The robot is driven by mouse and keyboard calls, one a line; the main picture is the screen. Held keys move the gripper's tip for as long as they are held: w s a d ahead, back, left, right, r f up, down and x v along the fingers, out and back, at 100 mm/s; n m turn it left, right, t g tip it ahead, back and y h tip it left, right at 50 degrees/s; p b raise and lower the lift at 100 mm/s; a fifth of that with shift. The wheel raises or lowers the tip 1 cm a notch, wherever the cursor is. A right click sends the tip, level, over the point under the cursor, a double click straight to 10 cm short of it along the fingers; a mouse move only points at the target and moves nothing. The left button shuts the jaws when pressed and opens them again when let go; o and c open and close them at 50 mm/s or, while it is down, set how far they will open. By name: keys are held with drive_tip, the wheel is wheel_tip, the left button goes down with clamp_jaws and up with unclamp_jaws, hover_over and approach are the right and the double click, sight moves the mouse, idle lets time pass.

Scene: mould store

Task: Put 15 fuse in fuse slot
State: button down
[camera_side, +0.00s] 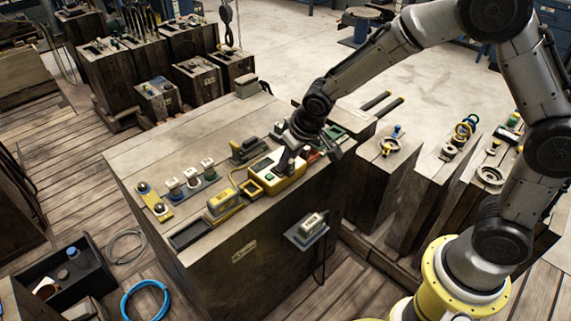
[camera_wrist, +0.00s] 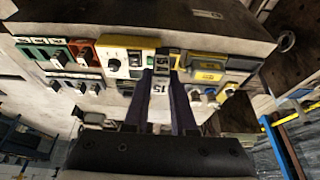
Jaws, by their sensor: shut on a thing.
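My gripper (camera_wrist: 163,76) is shut on a pale block marked 15, the 15 fuse (camera_wrist: 161,88), which shows between the two dark fingers in the wrist view. In the side view my gripper (camera_side: 291,161) is low over the yellow device (camera_side: 283,184), and the fuse cannot be made out there. The yellow device also shows beyond the fingertips in the wrist view (camera_wrist: 117,42). A yellow-rimmed opening (camera_side: 251,188) is at its left end in the side view; I cannot tell whether this is the fuse slot. The fingers hide part of the area below them.
Three white-topped blocks (camera_side: 190,176) stand in a row left of the device. A yellow-and-grey unit (camera_side: 222,205) and a dark tray (camera_side: 189,235) lie along the front edge. A dark handled block (camera_side: 249,150) stands behind. The bench top's far left is clear.

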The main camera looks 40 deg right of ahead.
drive_tip(key=w+d+f, duration=0.3)
drive_tip(key=w+d, duration=1.8)
drive_tip(key=w, duration=0.3)
drive_tip(key=w+d+f, duration=0.2)
drive_tip(key=d+f, duration=0.1)
drive_tip(key=d, duration=0.7)
drive_tip(key=shift+s+d+f, duration=0.1)
drive_tip(key=shift+f, duration=2.75)
drive_tip(key=shift+f, duration=1)
drive_tip(key=c, duration=0.7)
unclamp_jaws()
drive_tip(key=shift+o, duration=0.2)
drive_tip(key=shift+r, duration=0.1)
